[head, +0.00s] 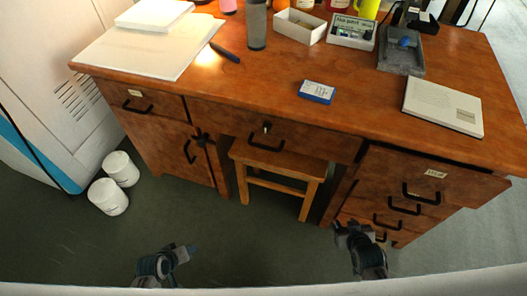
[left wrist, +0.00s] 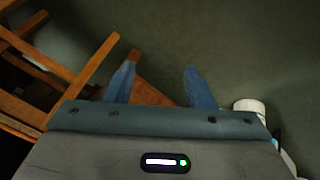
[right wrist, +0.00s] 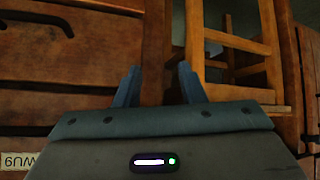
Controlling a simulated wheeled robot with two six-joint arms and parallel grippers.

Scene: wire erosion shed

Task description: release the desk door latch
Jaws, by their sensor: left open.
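The wooden desk (head: 250,85) has a cabinet door (head: 165,145) at lower left, below a drawer. The door has a black handle (head: 188,151). A dark latch (head: 203,139) sits at the door's right edge; its exact position is too small to tell. My left gripper (head: 190,248) is open and empty, low over the floor in front of the desk and apart from the door. Its spread fingers show in the left wrist view (left wrist: 160,75). My right gripper (head: 343,225) is in front of the right-hand drawers. Its fingers are apart and empty in the right wrist view (right wrist: 158,67).
A wooden stool (head: 278,160) stands under the desk's middle drawer. Two white canisters (head: 108,195) stand on the floor at left, beside a pale machine cabinet (head: 60,90). Right-hand drawers (head: 405,190) have black handles. The green floor before the cabinet door is clear.

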